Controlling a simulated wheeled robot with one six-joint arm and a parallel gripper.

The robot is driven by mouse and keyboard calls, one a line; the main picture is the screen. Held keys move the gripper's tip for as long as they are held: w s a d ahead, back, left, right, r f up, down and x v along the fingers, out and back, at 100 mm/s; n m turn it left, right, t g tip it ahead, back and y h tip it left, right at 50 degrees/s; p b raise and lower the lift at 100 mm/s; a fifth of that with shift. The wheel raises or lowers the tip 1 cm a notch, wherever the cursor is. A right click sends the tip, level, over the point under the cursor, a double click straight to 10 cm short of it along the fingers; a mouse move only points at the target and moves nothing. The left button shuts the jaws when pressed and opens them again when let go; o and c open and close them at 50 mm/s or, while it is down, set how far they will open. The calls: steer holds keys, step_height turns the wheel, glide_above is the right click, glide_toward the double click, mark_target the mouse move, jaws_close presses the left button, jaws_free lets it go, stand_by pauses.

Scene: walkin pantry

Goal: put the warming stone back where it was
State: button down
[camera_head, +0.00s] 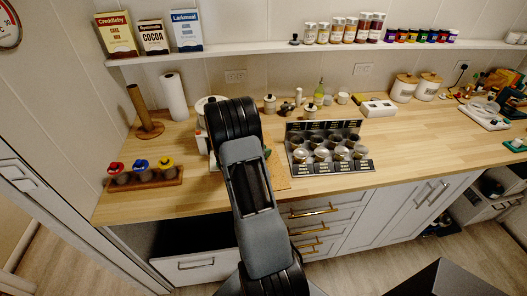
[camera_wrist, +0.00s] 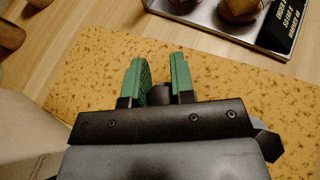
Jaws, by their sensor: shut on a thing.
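My gripper (camera_wrist: 158,62) has two green fingers, set a little apart, above a speckled cork mat (camera_wrist: 90,80) in the wrist view. A small dark thing (camera_wrist: 161,90) shows low between the fingers; I take it as the warming stone, though little of it can be seen. The fingers are closed on it. In the head view my arm hides my gripper and whatever it holds. A strip of the cork mat shows right of my arm (camera_head: 278,176).
A black stand with several metal cups (camera_head: 330,148) is just right of the mat. A wooden rack with red, blue and yellow-topped jars (camera_head: 145,178) stands at left. A paper roll (camera_head: 174,97) and a wooden holder (camera_head: 146,112) stand behind. The counter at right front is clear.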

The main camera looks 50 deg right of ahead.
steer(key=shift+f, duration=0.1)
steer(key=c, duration=1)
jaws_free()
steer(key=shift+o, duration=0.2)
steer(key=shift+a, duration=0.1)
steer(key=b+v, duration=0.1)
steer(key=v, duration=1)
steer(key=shift+a+r, duration=0.45)
steer(key=shift+a, duration=0.1)
steer(key=s+a+r+m+t+y, duration=0.2)
steer(key=s+a+r+m+y, duration=0.1)
steer(key=a, duration=0.5)
steer(key=s+a+r+m+t+y, duration=0.2)
steer(key=a+m+y, duration=0.4)
steer(key=a, duration=0.3)
steer(key=s+a+r+m+t+y, duration=0.2)
steer(key=s+a+r+m+y, duration=0.2)
steer(key=a, duration=0.4)
steer(key=s+r+m, duration=0.1)
steer(key=s+m, duration=0.1)
steer(key=shift+a+m+t, duration=0.3)
steer(key=shift+m, duration=0.1)
